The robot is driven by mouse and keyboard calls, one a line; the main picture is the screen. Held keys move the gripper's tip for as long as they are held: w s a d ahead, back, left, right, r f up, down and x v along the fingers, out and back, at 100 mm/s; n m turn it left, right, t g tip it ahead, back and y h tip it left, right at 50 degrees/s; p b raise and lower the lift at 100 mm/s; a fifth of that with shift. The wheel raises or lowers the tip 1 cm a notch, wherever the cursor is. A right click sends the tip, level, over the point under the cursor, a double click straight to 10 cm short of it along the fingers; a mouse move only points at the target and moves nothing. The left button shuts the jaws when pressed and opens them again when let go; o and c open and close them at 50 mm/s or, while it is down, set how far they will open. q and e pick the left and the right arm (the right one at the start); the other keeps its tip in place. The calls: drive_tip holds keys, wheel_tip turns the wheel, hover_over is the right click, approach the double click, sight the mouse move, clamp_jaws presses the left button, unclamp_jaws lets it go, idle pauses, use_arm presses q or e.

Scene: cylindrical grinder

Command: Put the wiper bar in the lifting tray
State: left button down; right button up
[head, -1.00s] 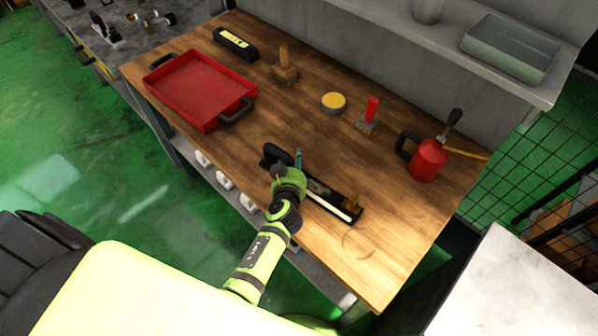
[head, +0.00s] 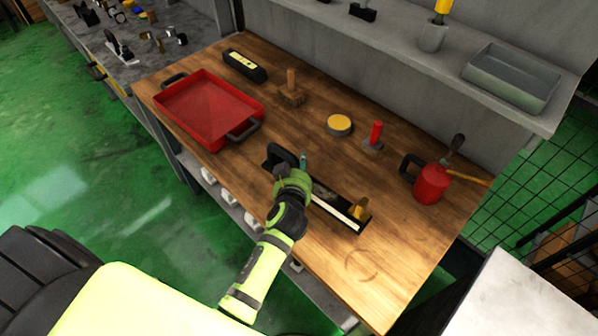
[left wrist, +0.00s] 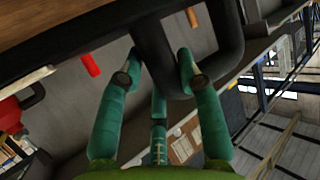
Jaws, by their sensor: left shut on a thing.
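The wiper bar (head: 336,205) is a long black bar with a white edge strip, a dark looped handle at its left end and a brass-coloured piece at its right end. It lies along or just over the front part of the wooden table; I cannot tell if it touches. My left gripper (head: 287,172) is shut on its handle. In the left wrist view the teal fingers (left wrist: 160,75) close around the dark handle loop (left wrist: 231,45). The red lifting tray (head: 208,135), with a dark handle at each end, stands empty at the table's left. My right gripper is not in view.
Behind the bar stand a wooden-handled block (head: 291,95), a yellow-topped round tin (head: 339,124) and a red-handled stamp (head: 374,134). A red oil can (head: 430,184) is at the right. A black case (head: 244,66) lies behind the tray. The front right table is clear.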

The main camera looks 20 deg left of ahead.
use_arm(q)
drive_tip(key=shift+r, duration=0.95)
drive_tip(key=shift+d+r+b, duration=0.25)
drive_tip(key=shift+d+b, duration=0.1)
drive_tip(key=shift+d, duration=0.05)
drive_tip(key=s+d+r+m+h+b, duration=0.2)
drive_tip(key=s+d+r+b, duration=0.1)
drive_tip(key=s+d+b, duration=0.3)
drive_tip(key=s+d+r+m+h+b, duration=0.25)
drive_tip(key=s+d+r, duration=0.2)
drive_tip(key=d, duration=0.25)
drive_tip(key=a+f+m+h, duration=0.4)
drive_tip(key=f+h, duration=0.2)
drive_tip(key=f, duration=0.3)
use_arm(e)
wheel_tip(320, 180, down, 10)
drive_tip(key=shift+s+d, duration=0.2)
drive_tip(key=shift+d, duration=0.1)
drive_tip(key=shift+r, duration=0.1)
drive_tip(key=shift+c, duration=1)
use_arm(q)
drive_tip(key=s+a+r+m+g+h, duration=0.2)
drive_tip(key=a+r+m+g+h, duration=0.3)
drive_tip(key=a+r+m, duration=0.1)
wheel_tip(320, 180, up, 2)
drive_tip(key=shift+s+a+r, duration=0.15)
drive_tip(key=shift+s+a, duration=0.1)
drive_tip(key=shift+a, duration=0.3)
